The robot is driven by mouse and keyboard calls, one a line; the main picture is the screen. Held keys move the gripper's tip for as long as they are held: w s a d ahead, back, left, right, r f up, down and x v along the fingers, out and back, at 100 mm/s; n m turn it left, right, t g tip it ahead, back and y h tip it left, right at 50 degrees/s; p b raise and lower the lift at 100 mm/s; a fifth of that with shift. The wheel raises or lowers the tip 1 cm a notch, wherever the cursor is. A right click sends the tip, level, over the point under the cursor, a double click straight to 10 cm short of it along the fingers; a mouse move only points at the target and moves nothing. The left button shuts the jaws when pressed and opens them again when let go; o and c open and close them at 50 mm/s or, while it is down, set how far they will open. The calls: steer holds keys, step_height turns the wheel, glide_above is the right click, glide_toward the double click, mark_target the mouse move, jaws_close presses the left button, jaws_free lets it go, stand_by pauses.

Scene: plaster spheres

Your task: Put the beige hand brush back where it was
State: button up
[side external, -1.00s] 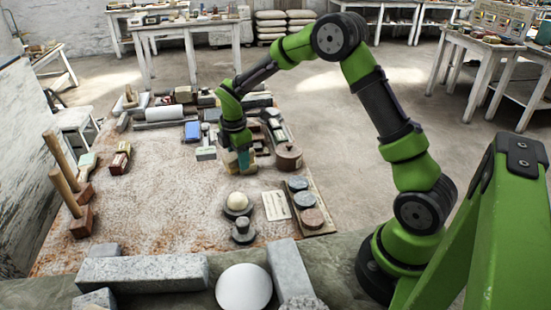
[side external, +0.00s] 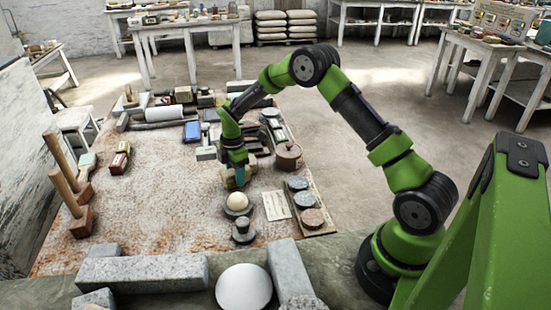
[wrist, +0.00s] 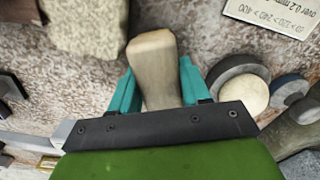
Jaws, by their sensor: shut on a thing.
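My gripper (side external: 240,178) points down over the table, just behind the pale plaster sphere (side external: 237,201). Its teal fingers are closed on a beige wooden handle, which I take for the beige hand brush (wrist: 154,62), in the wrist view. The handle's rounded end sticks out past the fingers; the rest is hidden by the gripper. In the side view I cannot make the brush out clearly. In the wrist view the sphere (wrist: 248,93) sits in a dark ring to the right of the fingers, apart from them.
A rough beige block (wrist: 90,25) lies close to the gripper. A printed card (side external: 276,205) and a board with several discs (side external: 312,218) lie to the right, a lidded brown pot (side external: 288,155) behind them. Two upright-handled mallets (side external: 66,190) stand at left. The table's middle left is clear.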

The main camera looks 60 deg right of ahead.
steer(key=shift+f, duration=0.4)
steer(key=shift+f, duration=0.15)
steer(key=o, duration=1.1)
